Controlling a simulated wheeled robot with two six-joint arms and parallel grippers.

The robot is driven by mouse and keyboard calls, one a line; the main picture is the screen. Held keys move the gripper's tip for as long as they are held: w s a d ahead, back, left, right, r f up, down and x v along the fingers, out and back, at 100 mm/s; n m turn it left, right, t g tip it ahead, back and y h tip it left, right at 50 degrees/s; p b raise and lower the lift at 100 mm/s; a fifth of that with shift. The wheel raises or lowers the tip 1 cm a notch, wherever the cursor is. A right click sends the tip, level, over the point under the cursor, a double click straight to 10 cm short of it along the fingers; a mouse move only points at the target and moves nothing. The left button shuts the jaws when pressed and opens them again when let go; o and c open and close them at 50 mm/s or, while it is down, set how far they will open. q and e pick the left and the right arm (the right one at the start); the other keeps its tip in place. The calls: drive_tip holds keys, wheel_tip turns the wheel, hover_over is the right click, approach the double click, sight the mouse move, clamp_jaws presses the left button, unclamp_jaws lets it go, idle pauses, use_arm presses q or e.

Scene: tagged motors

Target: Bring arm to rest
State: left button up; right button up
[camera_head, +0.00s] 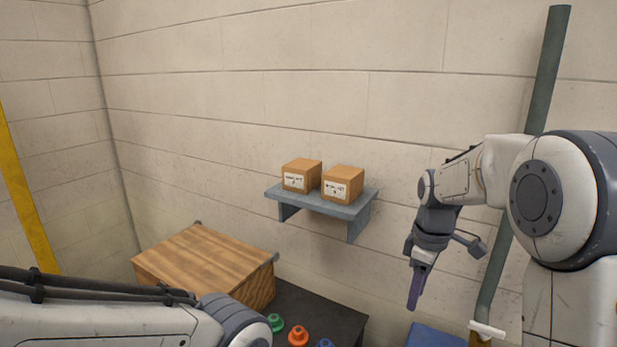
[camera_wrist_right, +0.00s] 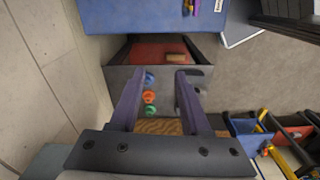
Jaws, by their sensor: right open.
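My right gripper (camera_head: 414,290) hangs at the right of the head view, its purple fingers pointing down, in front of the wall. In the right wrist view its two fingers (camera_wrist_right: 159,72) stand apart with nothing between them; it is open and empty. My left arm crosses the lower left of the head view, but its gripper is out of frame. Green (camera_head: 275,322), orange (camera_head: 298,336) and blue (camera_head: 325,343) round parts, apparently the motors, sit on a dark surface (camera_head: 335,313). They also show far below the fingers in the right wrist view.
A grey wall shelf (camera_head: 330,208) holds two labelled cardboard boxes (camera_head: 301,175). A wooden-topped box (camera_head: 205,262) stands lower left. A green-grey pipe (camera_head: 550,70) runs beside my right arm. In the wrist view, a red-lined compartment (camera_wrist_right: 148,53) and a blue surface (camera_wrist_right: 140,14) lie below.

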drive_tip(key=s+a, duration=0.9)
drive_tip(key=a, duration=0.3)
drive_tip(key=s+a+f+m, duration=0.1)
drive_tip(key=s+a, duration=0.2)
drive_tip(key=s, duration=0.5)
drive_tip(key=s+a+f+m, duration=0.1)
drive_tip(key=s+a+m, duration=0.1)
drive_tip(key=s, duration=0.7)
drive_tip(key=shift+s+a+f+y, duration=0.25)
drive_tip(key=shift+a+f+y, duration=0.05)
drive_tip(key=shift+a+y, duration=0.1)
